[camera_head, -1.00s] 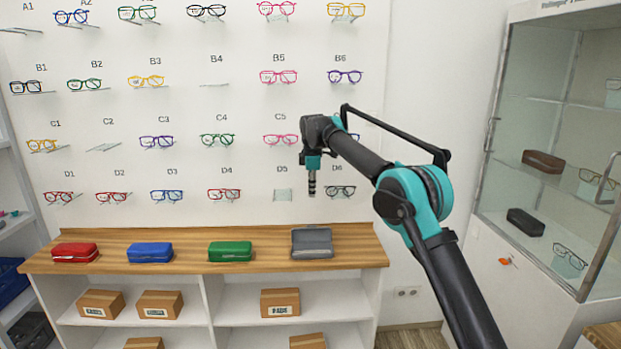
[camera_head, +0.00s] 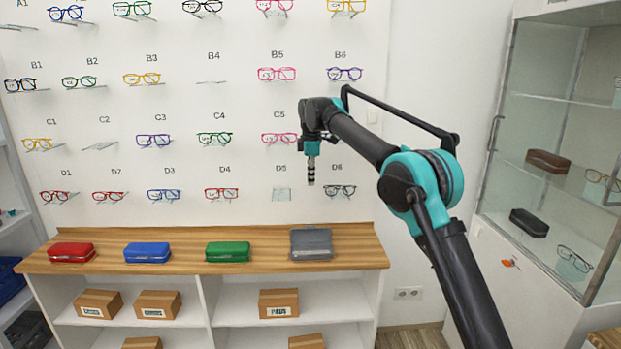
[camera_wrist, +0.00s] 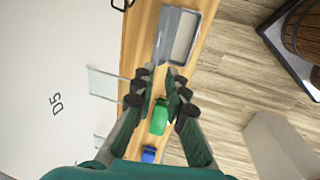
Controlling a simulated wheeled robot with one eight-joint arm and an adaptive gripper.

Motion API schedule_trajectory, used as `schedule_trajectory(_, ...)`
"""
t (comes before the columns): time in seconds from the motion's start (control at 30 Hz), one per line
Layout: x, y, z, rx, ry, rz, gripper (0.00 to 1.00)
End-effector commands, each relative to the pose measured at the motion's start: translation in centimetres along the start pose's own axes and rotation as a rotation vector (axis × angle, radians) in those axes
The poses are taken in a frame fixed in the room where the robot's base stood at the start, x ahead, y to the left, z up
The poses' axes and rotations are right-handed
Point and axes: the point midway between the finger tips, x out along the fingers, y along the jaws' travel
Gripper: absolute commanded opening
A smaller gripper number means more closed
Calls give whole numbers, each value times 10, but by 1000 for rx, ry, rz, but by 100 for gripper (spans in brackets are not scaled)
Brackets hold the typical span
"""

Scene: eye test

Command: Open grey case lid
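The grey case (camera_head: 311,244) lies on the wooden counter at its right end. In the wrist view the grey case (camera_wrist: 165,42) is at the top, beyond my fingertips, and shows a pale, rimmed panel on one side. I cannot tell for sure how far its lid is raised. My gripper (camera_head: 311,180) points down, in front of the wall panel and above the grey case in the picture, apart from it. In the wrist view my gripper (camera_wrist: 159,78) has its two fingers apart with nothing between them.
Red (camera_head: 73,253), blue (camera_head: 148,253) and green (camera_head: 228,252) cases stand left of the grey one on the wooden counter (camera_head: 190,268). Glasses hang on the white wall panel behind. A glass cabinet (camera_head: 555,130) stands at the right. The counter's right end is clear.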

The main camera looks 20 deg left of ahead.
Motion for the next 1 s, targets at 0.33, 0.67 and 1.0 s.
schedule_trajectory(0.33,-6,0,0,0,0,0,13)
schedule_trajectory(0.67,-55,0,0,0,0,0,13)
schedule_trajectory(1.0,-75,0,0,0,0,0,13)
